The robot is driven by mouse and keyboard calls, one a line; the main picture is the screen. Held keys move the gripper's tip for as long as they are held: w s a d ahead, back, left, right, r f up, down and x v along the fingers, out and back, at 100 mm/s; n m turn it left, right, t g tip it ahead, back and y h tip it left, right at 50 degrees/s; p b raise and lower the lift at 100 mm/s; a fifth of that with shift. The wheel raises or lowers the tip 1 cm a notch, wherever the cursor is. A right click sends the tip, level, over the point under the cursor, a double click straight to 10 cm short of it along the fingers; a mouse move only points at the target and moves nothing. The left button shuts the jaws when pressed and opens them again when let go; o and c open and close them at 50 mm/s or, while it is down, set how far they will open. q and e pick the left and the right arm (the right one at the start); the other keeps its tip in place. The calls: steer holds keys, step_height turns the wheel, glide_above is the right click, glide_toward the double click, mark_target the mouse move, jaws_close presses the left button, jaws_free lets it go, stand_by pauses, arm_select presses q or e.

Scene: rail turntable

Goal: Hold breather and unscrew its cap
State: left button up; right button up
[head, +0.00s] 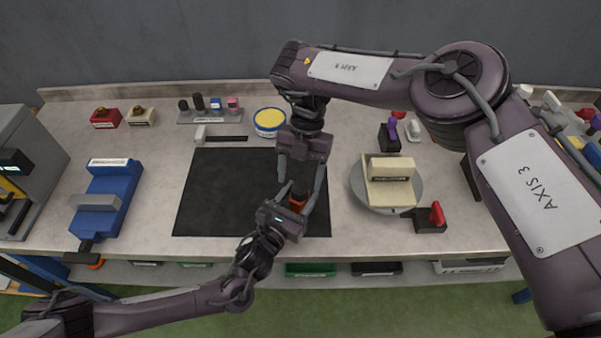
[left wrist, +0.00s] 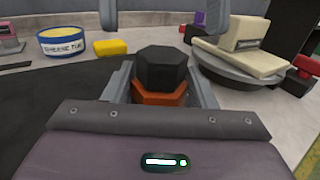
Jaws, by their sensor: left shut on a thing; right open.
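The breather shows in the left wrist view as an orange body (left wrist: 160,99) with a black hexagonal cap (left wrist: 162,68) on top. In the head view the orange body (head: 297,203) is partly hidden between the grippers. My left gripper (head: 287,204) comes in low from the front left and is shut on the orange body, with a finger on each side of it. My right gripper (head: 302,184) points down from above, its fingers apart around the place of the cap. Whether they touch the cap cannot be told.
A black mat (head: 222,190) lies under the grippers. A turntable (head: 408,204) with a cream block stands to the right, a red-handled switch (head: 434,218) beside it. A yellow-topped tub (head: 269,122) stands behind the mat. A blue vise (head: 106,200) is at left. The mat's left half is clear.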

steer(key=m, duration=0.2)
steer(key=shift+d+m+y, duration=0.2)
steer(key=shift+m+y, duration=0.1)
steer(key=shift+y, duration=0.1)
steer(key=m+t+y, duration=0.1)
steer(key=m, duration=0.2)
steer(key=shift+s+m, duration=0.15)
steer(key=shift+m, duration=0.15)
steer(key=shift+d+m+t+y, duration=0.15)
steer(key=shift+m+t+y, duration=0.35)
steer(key=shift+m, duration=0.7)
steer(key=m, duration=0.1)
steer(key=m+t, duration=0.1)
steer(key=m, duration=0.1)
steer(key=shift+s+a, duration=0.2)
steer(key=shift+m+t, duration=0.3)
steer(key=shift+m, duration=0.3)
steer(key=shift+s+d+m+t, duration=0.15)
steer(key=shift+m+t, duration=0.25)
steer(key=shift+m, duration=0.6)
steer(key=shift+m+t, duration=0.5)
steer(key=shift+m, duration=0.6)
steer(key=m+t, duration=0.1)
steer(key=m, duration=0.2)
steer(key=shift+s+m, duration=0.1)
steer(key=shift+m, duration=0.2)
